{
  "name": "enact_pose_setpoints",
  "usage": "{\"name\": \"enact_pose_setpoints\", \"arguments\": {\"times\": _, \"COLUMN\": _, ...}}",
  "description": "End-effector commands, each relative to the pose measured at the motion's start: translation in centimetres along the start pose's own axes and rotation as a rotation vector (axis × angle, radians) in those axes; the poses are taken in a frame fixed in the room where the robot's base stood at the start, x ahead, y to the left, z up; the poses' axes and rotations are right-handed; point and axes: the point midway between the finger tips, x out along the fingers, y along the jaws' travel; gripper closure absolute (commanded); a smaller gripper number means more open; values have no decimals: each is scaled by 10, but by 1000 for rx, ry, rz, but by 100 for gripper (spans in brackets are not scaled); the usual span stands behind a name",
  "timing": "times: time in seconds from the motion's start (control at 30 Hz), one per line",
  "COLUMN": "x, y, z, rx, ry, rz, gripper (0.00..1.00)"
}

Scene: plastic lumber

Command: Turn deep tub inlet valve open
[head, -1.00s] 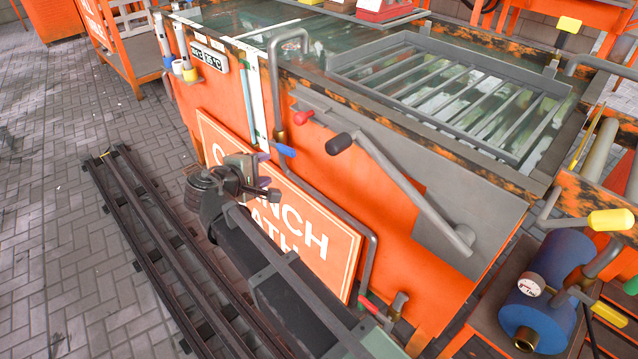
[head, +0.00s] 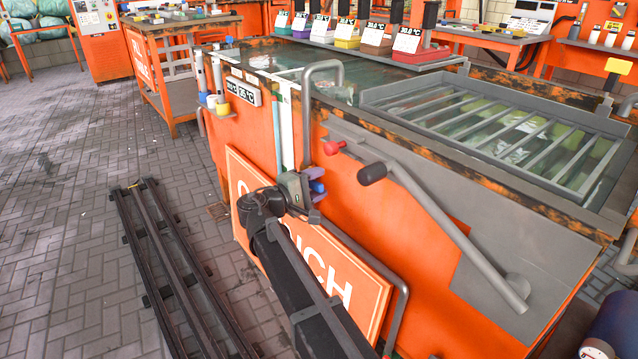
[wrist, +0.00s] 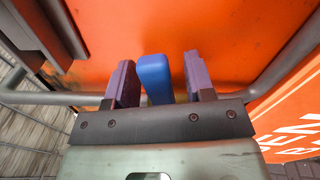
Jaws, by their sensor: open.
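A blue valve handle (head: 318,187) sits low on the pipe at the front wall of the orange tub (head: 385,215). My gripper (head: 315,190) is at this handle, in front of the tub wall. In the wrist view, the blue handle (wrist: 154,78) stands between the two purple fingers of my gripper (wrist: 161,80). The fingers are apart, with gaps visible on both sides of the handle, narrower on the left. The valve body behind the handle is mostly hidden. A red valve handle (head: 335,147) is just above and to the right.
A grey crank lever (head: 445,230) with a black grip slants across the wall to the right. A bent grey pipe (head: 325,66) rises above the valves. A sign (head: 365,300) leans on the tub. Dark rails (head: 175,262) lie on the paved floor at left.

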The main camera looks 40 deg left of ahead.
Motion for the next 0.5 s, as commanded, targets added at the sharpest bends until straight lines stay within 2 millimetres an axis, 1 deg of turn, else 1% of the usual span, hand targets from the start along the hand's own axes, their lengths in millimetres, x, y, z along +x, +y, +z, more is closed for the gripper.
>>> {"name": "enact_pose_setpoints", "arguments": {"times": 0.1, "x": 6, "y": 0, "z": 0, "rx": 0, "ry": 0, "rz": 0, "gripper": 51}}
{"name": "enact_pose_setpoints", "arguments": {"times": 0.27, "x": 6, "y": 0, "z": 0, "rx": 0, "ry": 1, "rz": 0, "gripper": 51}}
{"name": "enact_pose_setpoints", "arguments": {"times": 0.3, "x": 6, "y": 0, "z": 0, "rx": 0, "ry": 1, "rz": 0, "gripper": 53}}
{"name": "enact_pose_setpoints", "arguments": {"times": 0.47, "x": 6, "y": 0, "z": 0, "rx": 0, "ry": 1, "rz": 0, "gripper": 77}}
{"name": "enact_pose_setpoints", "arguments": {"times": 0.5, "x": 6, "y": 0, "z": 0, "rx": 0, "ry": 1, "rz": 0, "gripper": 83}}
